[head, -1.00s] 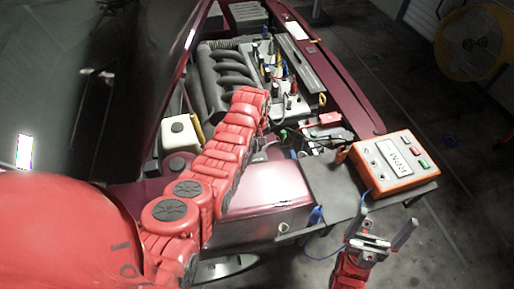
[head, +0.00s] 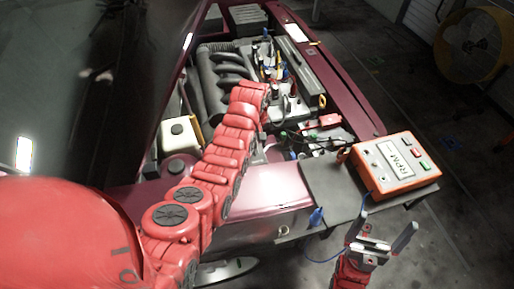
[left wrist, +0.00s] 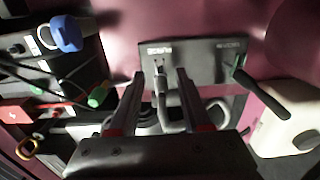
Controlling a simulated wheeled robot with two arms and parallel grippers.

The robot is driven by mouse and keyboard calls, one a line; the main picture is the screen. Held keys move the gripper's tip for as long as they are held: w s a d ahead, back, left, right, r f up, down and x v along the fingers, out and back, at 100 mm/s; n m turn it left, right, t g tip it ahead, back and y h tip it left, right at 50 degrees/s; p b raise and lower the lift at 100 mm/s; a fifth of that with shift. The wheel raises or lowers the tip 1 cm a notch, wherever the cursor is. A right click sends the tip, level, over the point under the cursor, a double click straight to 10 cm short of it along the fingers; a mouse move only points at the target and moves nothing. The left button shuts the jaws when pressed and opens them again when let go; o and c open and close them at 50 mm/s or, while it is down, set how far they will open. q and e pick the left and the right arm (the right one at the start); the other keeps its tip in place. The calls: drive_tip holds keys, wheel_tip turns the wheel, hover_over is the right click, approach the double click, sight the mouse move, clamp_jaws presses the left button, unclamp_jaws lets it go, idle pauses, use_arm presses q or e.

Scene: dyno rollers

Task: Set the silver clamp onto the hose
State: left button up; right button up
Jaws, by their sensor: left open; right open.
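In the left wrist view, my left gripper (left wrist: 160,77) is open, its two fingers pointing at a dark labelled panel (left wrist: 208,48). A grey, curved, metallic piece (left wrist: 171,112) shows between the fingers, below the labels; it may be the silver clamp, and I cannot tell whether a finger touches it. In the head view my left arm reaches into the engine bay and its fingertips are hidden. My right gripper (head: 380,232) is open and empty, at the lower right in front of the grey shelf. I cannot pick out the hose for certain.
A black-handled tool with a green part (left wrist: 262,92) is at the panel's right. A blue clip (left wrist: 67,33) and dark cables are at the left. An orange RPM box (head: 395,163) sits on the grey shelf (head: 330,185). A white reservoir (head: 179,133) is left of my arm.

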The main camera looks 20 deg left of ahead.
use_arm(q)
wheel_tip(320, 180, up, 7)
drive_tip(key=p, duration=0.1)
wheel_tip(320, 180, up, 7)
drive_tip(key=p, duration=0.7)
hover_over(257, 152)
drive_tip(key=shift+s+r, duration=0.1)
drive_tip(key=shift+r, duration=0.1)
